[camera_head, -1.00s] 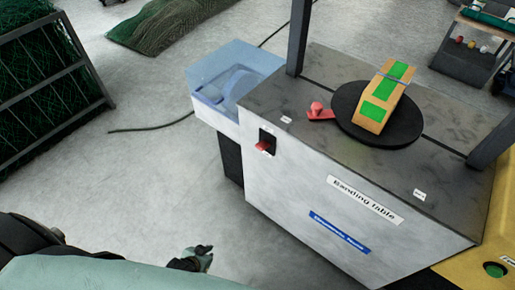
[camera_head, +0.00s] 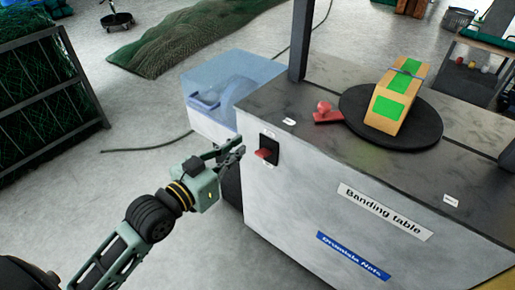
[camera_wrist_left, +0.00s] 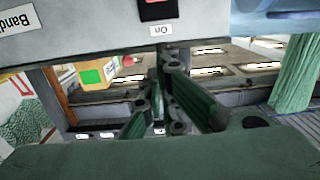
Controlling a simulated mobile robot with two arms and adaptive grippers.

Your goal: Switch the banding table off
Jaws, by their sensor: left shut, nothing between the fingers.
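The banding table (camera_head: 300,205) is a grey cabinet with a dark worktop and a "Banding table" label. A red rocker switch (camera_head: 264,153) sits in a black plate on its front, near the left corner. The switch is partly cut off at the top of the left wrist view (camera_wrist_left: 155,5), with an "On" label (camera_wrist_left: 160,30) beside it. My left gripper (camera_head: 236,148) is shut and empty, just left of the switch and apart from it in the head view. My right gripper is not in view.
A yellow box with green patches (camera_head: 396,98) rests on a black turntable (camera_head: 362,128). A red piece (camera_head: 327,113) lies beside it. A clear-lidded bin (camera_head: 232,80) adjoins the table's left side. A net rack (camera_head: 40,85) stands at left; floor between is mostly clear.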

